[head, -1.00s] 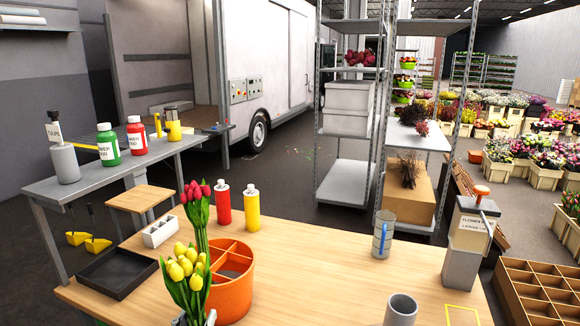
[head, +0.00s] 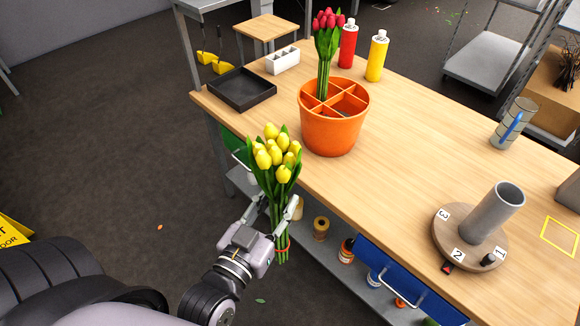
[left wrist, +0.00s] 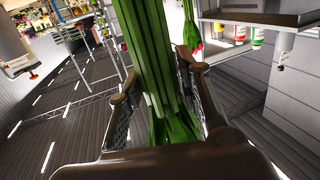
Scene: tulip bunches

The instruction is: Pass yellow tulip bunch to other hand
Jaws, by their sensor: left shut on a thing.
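The yellow tulip bunch (head: 276,160) stands upright in my left gripper (head: 272,212), off the near edge of the wooden table. The gripper is shut around its green stems, above an orange band low on them. In the left wrist view the stems (left wrist: 160,60) run between the two fingers (left wrist: 163,100). A red tulip bunch (head: 327,50) stands in a compartment of the orange divided pot (head: 333,132) on the table. My right gripper is not in view.
A black tray (head: 242,90), a white divided holder (head: 283,62), and red (head: 348,45) and yellow (head: 377,58) bottles stand on the table (head: 420,140). A grey cylinder (head: 492,212) stands on a round numbered board (head: 450,240) at right. A blue drawer (head: 405,280) is below the edge.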

